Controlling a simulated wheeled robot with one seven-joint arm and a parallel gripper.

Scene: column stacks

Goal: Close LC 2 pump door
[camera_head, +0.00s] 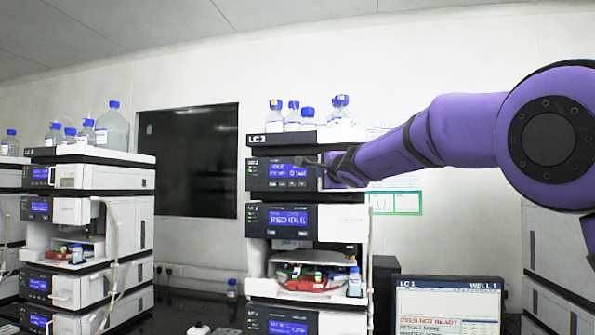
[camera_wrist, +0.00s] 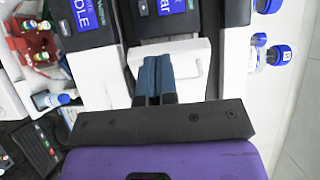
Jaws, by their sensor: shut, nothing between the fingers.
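The LC 2 stack stands in the middle of the head view, with its label on the dark top tray (camera_head: 290,138). Its top module (camera_head: 283,173) has a lit blue display. In the wrist view the stack lies sideways, and a white door panel (camera_wrist: 186,58) with a handle recess shows beside a blue display. I cannot tell whether this door is fully closed. My gripper (camera_head: 333,166) is at the right part of the top module and hides much of it. In the wrist view my gripper (camera_wrist: 152,64) has its blue fingers together and empty, over the white panel; contact is unclear.
Bottles with blue caps (camera_head: 292,118) stand on the tray above. Lower modules (camera_head: 288,221) and an open bay with red and blue items (camera_head: 310,275) are below. Another stack (camera_head: 65,177) stands left. A monitor (camera_head: 448,305) stands at the lower right.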

